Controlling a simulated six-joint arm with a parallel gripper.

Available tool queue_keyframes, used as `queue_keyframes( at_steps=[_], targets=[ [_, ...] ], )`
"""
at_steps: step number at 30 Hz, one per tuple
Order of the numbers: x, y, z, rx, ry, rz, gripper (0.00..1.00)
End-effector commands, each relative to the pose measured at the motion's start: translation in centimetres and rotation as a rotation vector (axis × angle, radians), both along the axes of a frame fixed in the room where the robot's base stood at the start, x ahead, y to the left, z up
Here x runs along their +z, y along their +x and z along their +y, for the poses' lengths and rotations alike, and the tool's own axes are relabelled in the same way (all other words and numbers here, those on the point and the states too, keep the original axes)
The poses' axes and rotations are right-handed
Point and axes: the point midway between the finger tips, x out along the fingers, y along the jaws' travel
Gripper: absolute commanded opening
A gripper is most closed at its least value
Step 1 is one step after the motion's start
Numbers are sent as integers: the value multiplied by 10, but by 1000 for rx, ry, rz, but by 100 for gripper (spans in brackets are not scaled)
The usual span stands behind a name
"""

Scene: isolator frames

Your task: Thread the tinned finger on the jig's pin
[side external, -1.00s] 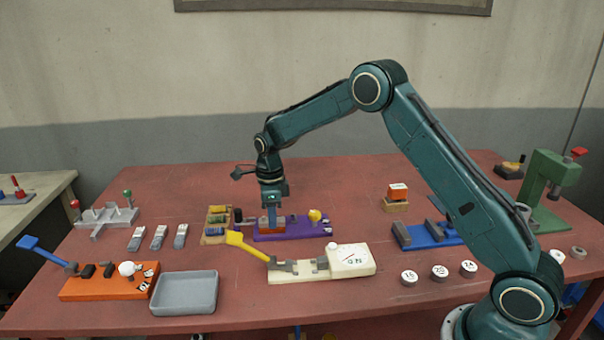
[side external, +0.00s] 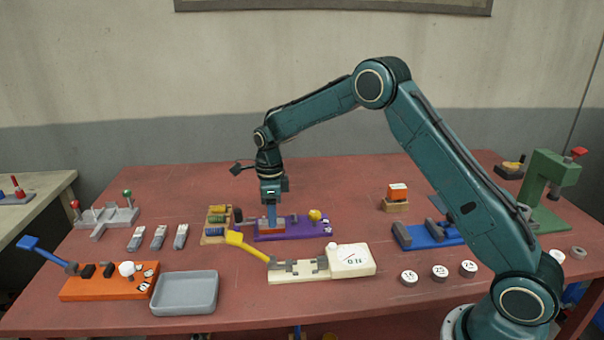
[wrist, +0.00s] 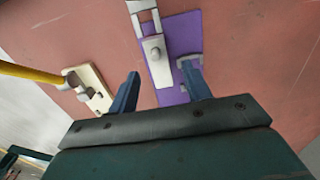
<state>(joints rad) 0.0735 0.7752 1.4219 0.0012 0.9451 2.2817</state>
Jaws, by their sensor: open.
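The purple jig (side external: 295,231) lies on the red table in the middle of the side view and also shows in the wrist view (wrist: 185,35). A pale grey slotted strip (wrist: 157,72), seemingly the tinned finger, lies on the jig and partly over its left edge in the wrist view. A small round knob (wrist: 156,54), perhaps the pin, shows on the strip; whether it passes through a hole is unclear. My gripper (wrist: 160,68) is open, its blue fingers apart on either side of the strip's near end. In the side view it points down over the jig's left end (side external: 270,226).
A cream fixture with a yellow lever (side external: 252,245) and a white dial box (side external: 350,261) stands in front of the jig. A wooden rack (side external: 214,238) is close at its left. Several grey clips and a grey tray (side external: 185,309) lie further left. Table behind the jig is clear.

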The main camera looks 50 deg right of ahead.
Motion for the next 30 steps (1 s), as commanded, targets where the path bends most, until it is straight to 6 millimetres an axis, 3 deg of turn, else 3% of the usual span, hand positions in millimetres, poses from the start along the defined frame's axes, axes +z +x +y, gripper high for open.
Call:
queue_keyframes(
  at_steps=[18,24,30],
  targets=[
    [98,0,0,0,0,-3,49],
    [117,0,0,0,0,-3,49],
    [122,0,0,0,0,-1,49]
  ],
)
